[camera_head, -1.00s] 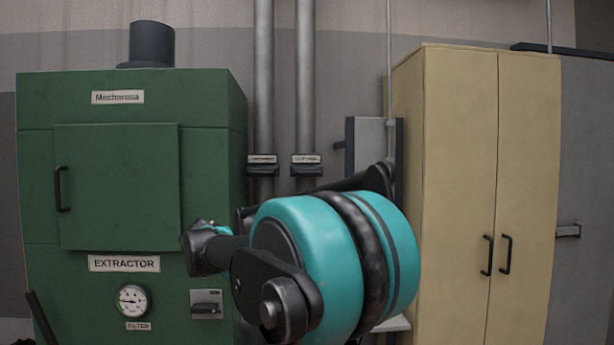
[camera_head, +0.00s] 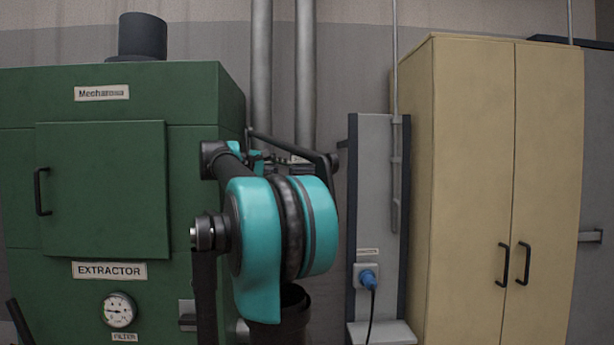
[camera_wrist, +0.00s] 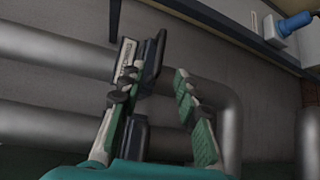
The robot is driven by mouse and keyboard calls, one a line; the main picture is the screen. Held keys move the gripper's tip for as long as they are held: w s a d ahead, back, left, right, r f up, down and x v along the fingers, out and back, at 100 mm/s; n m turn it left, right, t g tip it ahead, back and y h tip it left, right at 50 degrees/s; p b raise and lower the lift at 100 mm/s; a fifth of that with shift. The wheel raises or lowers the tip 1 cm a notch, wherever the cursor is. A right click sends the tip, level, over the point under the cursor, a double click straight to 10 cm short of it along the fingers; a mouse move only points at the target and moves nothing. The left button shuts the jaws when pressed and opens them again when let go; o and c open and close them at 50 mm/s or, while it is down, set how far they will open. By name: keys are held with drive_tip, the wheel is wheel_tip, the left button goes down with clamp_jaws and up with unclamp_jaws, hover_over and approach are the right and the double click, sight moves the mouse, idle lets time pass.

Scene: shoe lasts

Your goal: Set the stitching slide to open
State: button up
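Two grey vertical ducts, the left (camera_head: 261,70) and the right (camera_head: 305,70), each carry a dark slide fitting. In the head view my arm now hides most of both fittings and my gripper. In the wrist view one dark slide (camera_wrist: 153,62) with a pale label (camera_wrist: 126,58) sits on the upper duct (camera_wrist: 60,50). A second dark slide (camera_wrist: 134,134) is on the lower duct (camera_wrist: 45,130). The labels are too small to read, so I cannot tell which is stitching. My gripper (camera_wrist: 156,78) is open, its fingers apart, with the labelled slide near its left fingertip; contact is unclear.
The green extractor cabinet (camera_head: 105,200) stands left of the ducts. A grey panel (camera_head: 380,180) with a blue plug (camera_head: 369,279) stands to their right, then a tan cupboard (camera_head: 475,150). The plug also shows in the wrist view (camera_wrist: 294,23).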

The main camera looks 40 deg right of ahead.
sight(305, 174)
drive_tip(key=x, duration=1.1)
drive_tip(key=shift+d+f, duration=0.1)
drive_tip(key=shift+d, duration=0.2)
drive_tip(key=shift+c, duration=0.5)
clamp_jaws()
